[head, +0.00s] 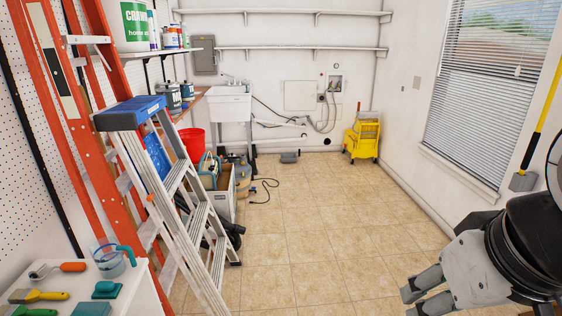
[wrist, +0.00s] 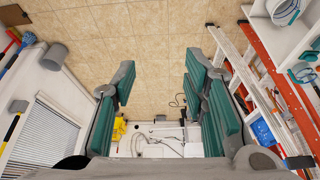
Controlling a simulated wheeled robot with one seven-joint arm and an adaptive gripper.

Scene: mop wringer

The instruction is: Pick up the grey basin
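No thing is plainly a grey basin. A grey round container (wrist: 54,56) stands near the wall at the left of the wrist view, outside the head view; I cannot tell if it is the basin. A pale sink (head: 229,105) stands at the back wall in the head view. A small grey thing (head: 289,157) lies on the floor near that wall, its shape unclear. My gripper (head: 410,302) is at the lower right of the head view. In the wrist view my gripper (wrist: 160,75) is open and empty, its fingers wide apart above the floor.
A yellow mop bucket (head: 362,142) stands in the far right corner. A stepladder (head: 188,205), an orange ladder (head: 62,95) and a red bucket (head: 193,142) are on the left. A white table (head: 138,295) with brushes is near left. The tiled floor (head: 315,220) between is clear.

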